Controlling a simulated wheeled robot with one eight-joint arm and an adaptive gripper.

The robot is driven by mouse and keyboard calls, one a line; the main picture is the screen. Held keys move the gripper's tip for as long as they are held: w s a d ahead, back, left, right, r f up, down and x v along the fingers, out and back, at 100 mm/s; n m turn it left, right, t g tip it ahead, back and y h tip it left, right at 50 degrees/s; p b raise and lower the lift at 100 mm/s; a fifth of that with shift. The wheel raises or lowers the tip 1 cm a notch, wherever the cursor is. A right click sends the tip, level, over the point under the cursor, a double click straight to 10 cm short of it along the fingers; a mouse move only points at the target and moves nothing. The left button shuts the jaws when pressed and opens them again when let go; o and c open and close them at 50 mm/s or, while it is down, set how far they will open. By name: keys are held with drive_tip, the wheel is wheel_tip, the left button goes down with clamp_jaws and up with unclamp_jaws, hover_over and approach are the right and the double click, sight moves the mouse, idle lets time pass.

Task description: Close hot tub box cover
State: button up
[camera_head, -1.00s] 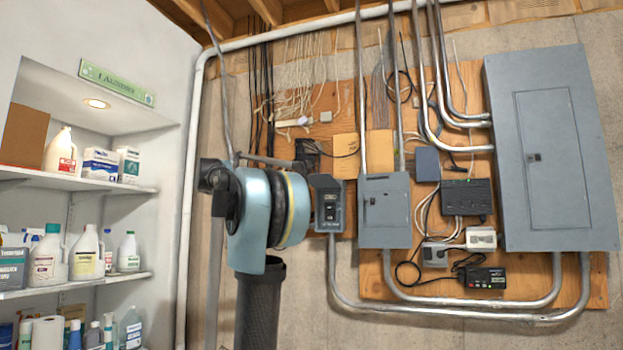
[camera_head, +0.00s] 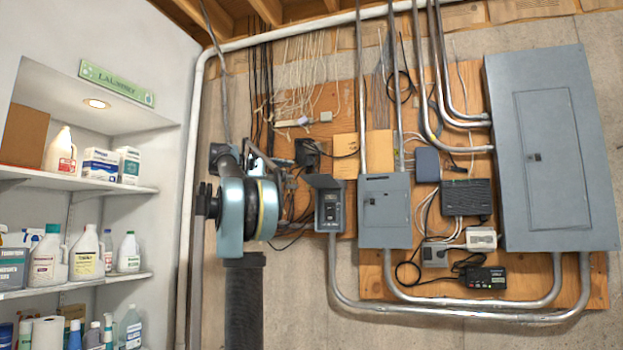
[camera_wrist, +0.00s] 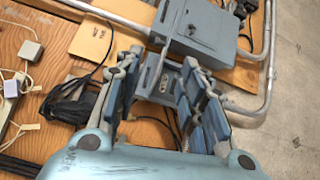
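The hot tub box (camera_head: 329,211) is a small grey box on the plywood, left of a larger grey panel. Its cover (camera_head: 324,181) is hinged at the top and stands open, jutting outward above the box face. In the wrist view the box (camera_wrist: 158,80) shows between and beyond my fingers, partly hidden by them. My gripper (camera_wrist: 163,72) is open and empty, its two padded fingers spread apart. In the head view my gripper is left of the box, mostly hidden behind my arm. I cannot tell whether a finger touches the cover.
The larger grey panel (camera_head: 384,211) and metal conduits stand right of the box. A black device with loose cables (camera_head: 307,152) is mounted above left. A big breaker panel (camera_head: 552,150) is far right. Shelves with bottles (camera_head: 75,188) line the left wall.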

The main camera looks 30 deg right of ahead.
sight(321, 179)
drive_tip(key=d, duration=0.8)
drive_tip(key=s+d, duration=0.1)
drive_tip(key=d, duration=0.3)
drive_tip(key=shift+d, duration=0.1)
clamp_jaws()
